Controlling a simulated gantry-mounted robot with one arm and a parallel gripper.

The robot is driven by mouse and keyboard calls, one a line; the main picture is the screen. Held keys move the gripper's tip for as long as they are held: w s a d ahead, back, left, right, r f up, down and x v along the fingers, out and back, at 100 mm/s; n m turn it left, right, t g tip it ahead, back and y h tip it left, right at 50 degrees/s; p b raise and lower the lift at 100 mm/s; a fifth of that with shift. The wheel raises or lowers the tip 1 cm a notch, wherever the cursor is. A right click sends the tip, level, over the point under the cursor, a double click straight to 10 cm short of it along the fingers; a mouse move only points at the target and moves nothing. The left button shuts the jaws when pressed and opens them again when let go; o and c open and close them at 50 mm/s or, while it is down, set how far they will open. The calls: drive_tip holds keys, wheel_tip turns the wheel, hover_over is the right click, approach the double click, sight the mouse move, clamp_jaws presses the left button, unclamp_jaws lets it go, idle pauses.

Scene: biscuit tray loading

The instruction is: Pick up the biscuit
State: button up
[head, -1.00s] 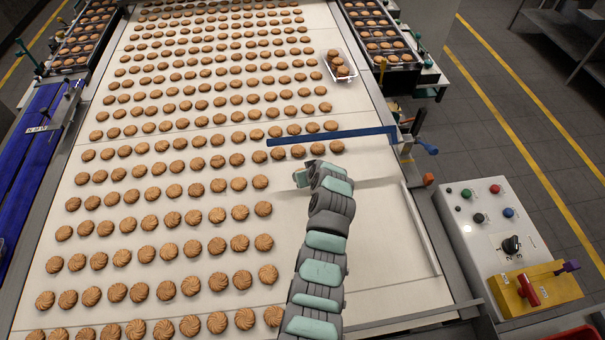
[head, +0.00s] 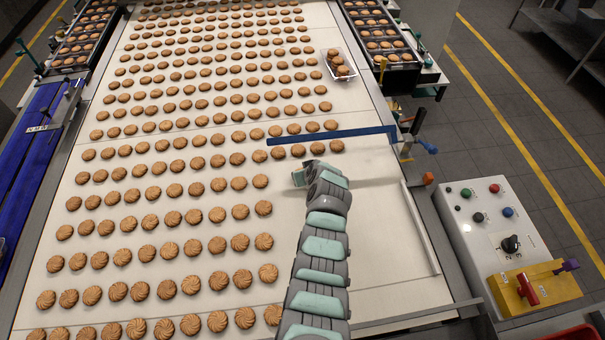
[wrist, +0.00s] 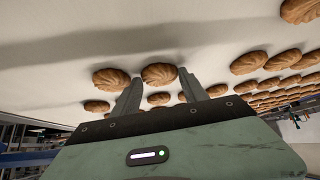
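Many round golden biscuits lie in rows on a pale conveyor belt (head: 370,220). My gripper (head: 298,178) is low over the belt, just in front of the row end by the blue bar. In the wrist view, my gripper (wrist: 160,80) has its two fingers apart. One biscuit (wrist: 159,74) shows between the fingertips, with a gap on each side; I cannot tell whether it is within their reach. Another biscuit (wrist: 110,79) lies just left of the left finger. In the head view, the biscuits (head: 297,152) nearest my gripper lie just beyond it.
A blue bar (head: 330,137) crosses the belt's right part close beyond my gripper. A control box (head: 475,230) stands at right. The belt right of my gripper is bare.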

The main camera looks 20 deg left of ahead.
drive_tip(key=shift+c, duration=1.2)
drive_tip(key=shift+r, duration=0.15)
